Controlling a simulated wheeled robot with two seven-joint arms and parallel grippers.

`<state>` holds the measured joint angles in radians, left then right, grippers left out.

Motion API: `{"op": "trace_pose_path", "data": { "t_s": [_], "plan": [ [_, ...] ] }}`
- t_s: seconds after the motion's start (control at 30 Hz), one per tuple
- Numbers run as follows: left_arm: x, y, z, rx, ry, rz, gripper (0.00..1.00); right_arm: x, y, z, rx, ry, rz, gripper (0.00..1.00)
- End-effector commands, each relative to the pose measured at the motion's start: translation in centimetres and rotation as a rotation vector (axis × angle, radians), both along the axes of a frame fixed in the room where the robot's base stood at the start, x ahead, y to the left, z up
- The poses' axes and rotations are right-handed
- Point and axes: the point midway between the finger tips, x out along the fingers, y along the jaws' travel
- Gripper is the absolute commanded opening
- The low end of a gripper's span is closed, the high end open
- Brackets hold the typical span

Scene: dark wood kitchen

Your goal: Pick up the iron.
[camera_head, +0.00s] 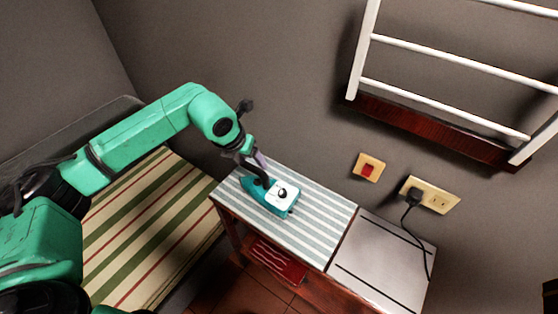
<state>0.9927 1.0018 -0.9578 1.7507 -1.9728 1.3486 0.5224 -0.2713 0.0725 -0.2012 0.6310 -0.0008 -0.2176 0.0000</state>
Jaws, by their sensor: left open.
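The iron (283,196) is teal and white with a dark handle. It rests on the striped ironing surface (318,215) of a wooden cabinet against the wall. My left arm comes in from the left, and my left gripper (262,170) is at the iron's back left end, by the dark handle. The gripper is open; its fingers are small and partly overlap the handle in the picture, so I cannot tell whether they touch it. My right gripper is not in view.
A red switch (368,168) and a white rack (455,62) are on the wall. A striped bed (150,225) stands at left.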

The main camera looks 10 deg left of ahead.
Motion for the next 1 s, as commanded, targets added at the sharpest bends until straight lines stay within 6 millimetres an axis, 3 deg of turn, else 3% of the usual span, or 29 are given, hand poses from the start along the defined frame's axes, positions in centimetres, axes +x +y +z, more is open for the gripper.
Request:
{"op": "trace_pose_path", "data": {
  "t_s": [0.1, 0.3, 0.37, 0.47, 0.6, 0.7, 0.97, 1.0],
  "plan": [
    [0.5, 0.1, -2.2, 0.017, -0.001, 0.002, 0.69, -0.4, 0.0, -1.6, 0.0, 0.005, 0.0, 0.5],
    [2.3, -0.6, -7.1, 0.013, -0.002, 0.001, 0.69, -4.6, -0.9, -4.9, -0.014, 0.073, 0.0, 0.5],
    [2.7, -0.7, -7.9, 0.012, -0.003, 0.001, 0.69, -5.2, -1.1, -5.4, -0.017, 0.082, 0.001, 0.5],
    [3.2, -0.8, -8.8, 0.012, -0.004, 0.001, 0.69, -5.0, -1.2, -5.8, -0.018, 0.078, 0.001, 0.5],
    [4.0, -1.2, -11.6, 0.011, -0.001, 0.001, 0.69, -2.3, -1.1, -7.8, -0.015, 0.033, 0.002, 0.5],
    [4.7, -1.4, -13.3, 0.01, -0.003, 0.0, 0.69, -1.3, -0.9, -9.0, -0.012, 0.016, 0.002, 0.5],
    [5.1, -1.5, -13.5, 0.01, -0.003, 0.0, 0.69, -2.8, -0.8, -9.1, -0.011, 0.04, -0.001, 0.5],
    [5.1, -1.5, -13.5, 0.01, -0.003, 0.0, 0.65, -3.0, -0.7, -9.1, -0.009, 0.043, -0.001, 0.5]
  ]
}}
